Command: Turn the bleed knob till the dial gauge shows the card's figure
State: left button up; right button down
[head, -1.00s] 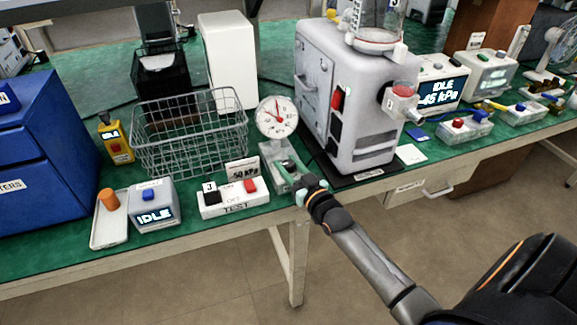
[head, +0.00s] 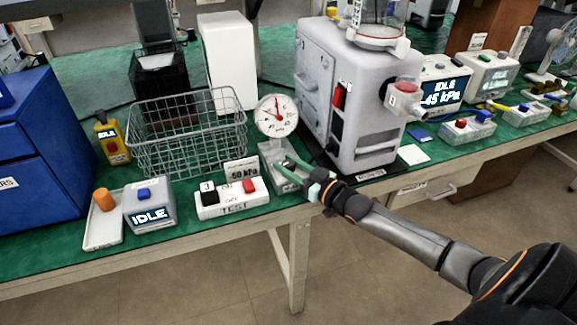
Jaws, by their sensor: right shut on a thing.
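The round white dial gauge (head: 275,114) stands upright on a grey base block (head: 272,154) at the bench's front edge. Its red needle points nearly straight up; the fine figures are too small to read surely. The card (head: 241,171) left of it reads -50 kPa and stands behind a white TEST box (head: 234,200). My right gripper (head: 291,166) reaches in from the lower right, its green fingers low over the base block. It is shut on the bleed knob, which the fingers mostly hide. My left gripper is out of view.
A wire basket (head: 190,143) stands left of the gauge. The big grey pump housing (head: 340,95) stands close on the right. An IDLE box (head: 150,206) and a tray with an orange knob (head: 104,200) sit at the front left.

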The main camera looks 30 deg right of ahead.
jog(key=shift+r, duration=0.15)
jog(key=c, duration=0.6)
grip_release()
jog(key=shift+o, duration=0.6)
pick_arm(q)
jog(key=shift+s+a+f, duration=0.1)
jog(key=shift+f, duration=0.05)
pick_arm(e)
jog(key=shift+o, duration=0.2)
jog(key=shift+s, duration=0.1)
pick_arm(q)
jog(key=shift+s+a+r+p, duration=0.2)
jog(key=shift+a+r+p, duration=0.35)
jog(key=shift+p, duration=0.4)
pick_arm(e)
jog(key=v, duration=1.2)
jog(key=shift+s, duration=0.15)
